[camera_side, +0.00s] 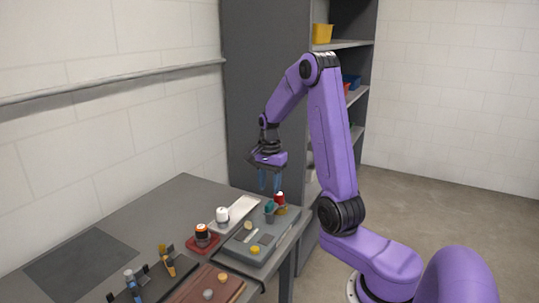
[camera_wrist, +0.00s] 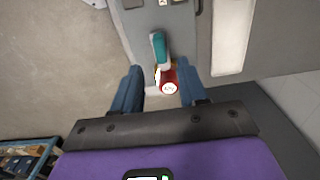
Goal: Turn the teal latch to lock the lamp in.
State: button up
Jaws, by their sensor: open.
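The teal latch (camera_side: 269,207) stands at the back end of a grey box (camera_side: 236,249) on the table. In the wrist view the teal latch (camera_wrist: 159,46) is a short bar just beyond my fingertips. A red piece with a white round end, perhaps the lamp (camera_side: 280,197), stands right beside the latch over a yellow part. The same red piece (camera_wrist: 169,84) shows between my fingers in the wrist view. My gripper (camera_side: 269,188) points down above the latch and red piece, its blue fingers apart. It also shows in the wrist view (camera_wrist: 160,76), holding nothing.
A light tray (camera_side: 238,210) lies behind the box. A white-topped piece (camera_side: 222,214) and an orange-banded piece on a red base (camera_side: 201,242) stand left of it. Tools (camera_side: 166,262) and a brown board (camera_side: 207,287) lie in front. A dark shelf unit (camera_side: 265,80) stands behind.

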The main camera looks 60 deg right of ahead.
aim_at(269, 203)
notch_tip(269, 203, up, 11)
dwell(0.3)
dwell(0.4)
jog(key=s+a+f+n, duration=0.1)
jog(key=a+n, duration=0.6)
jog(key=a, duration=0.3)
jog(key=s+a+f+n, duration=0.2)
jog(key=a+n, duration=0.5)
jog(key=a, duration=0.2)
jog(key=s+a+f+n, duration=0.2)
jog(key=s+a+n, duration=0.2)
jog(key=s+n, duration=0.4)
jog(key=s+a+f+n, duration=0.1)
jog(key=s+a+n, duration=0.3)
jog(key=s+n, duration=0.4)
jog(key=s, duration=0.3)
jog(key=shift+s+a+f+n, duration=0.25)
jog(key=shift+s+f+n, duration=0.1)
jog(key=shift+f+n, duration=0.05)
